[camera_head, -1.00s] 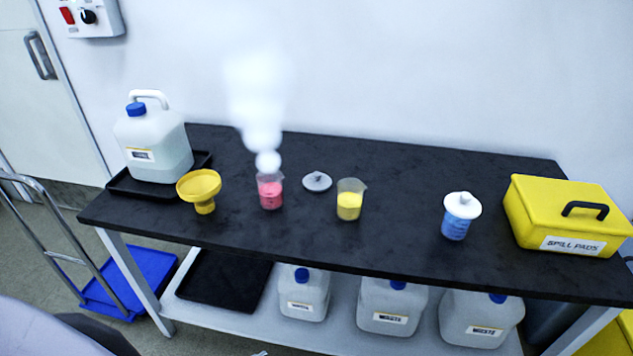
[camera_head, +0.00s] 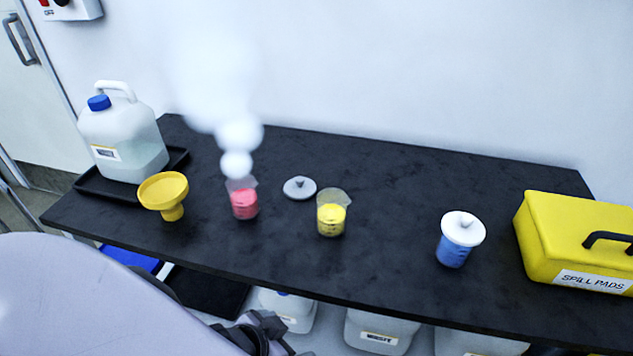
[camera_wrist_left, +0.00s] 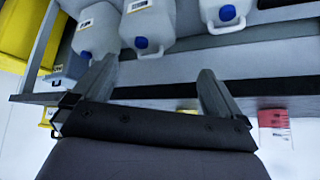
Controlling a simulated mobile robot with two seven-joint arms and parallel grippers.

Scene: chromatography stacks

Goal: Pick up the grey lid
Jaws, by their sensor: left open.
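The grey lid (camera_head: 299,187), a small round disc with a knob, lies flat on the black bench top (camera_head: 380,260). It sits between and slightly behind a beaker of pink liquid (camera_head: 243,203) and a beaker of yellow liquid (camera_head: 331,218). My left gripper (camera_head: 265,335) is partly in view at the bottom edge of the head view, low in front of the bench and well short of the lid. In the left wrist view its fingers (camera_wrist_left: 157,85) are spread apart with nothing between them. The lid cannot be made out there. My right gripper is not in view.
White vapour (camera_head: 225,90) rises from the pink beaker. A yellow funnel (camera_head: 164,195) and a jug (camera_head: 122,140) stand left. A white-lidded blue beaker (camera_head: 459,240) and a yellow spill box (camera_head: 580,245) stand right. Waste jugs (camera_head: 380,330) stand on the lower shelf, below the bench edge.

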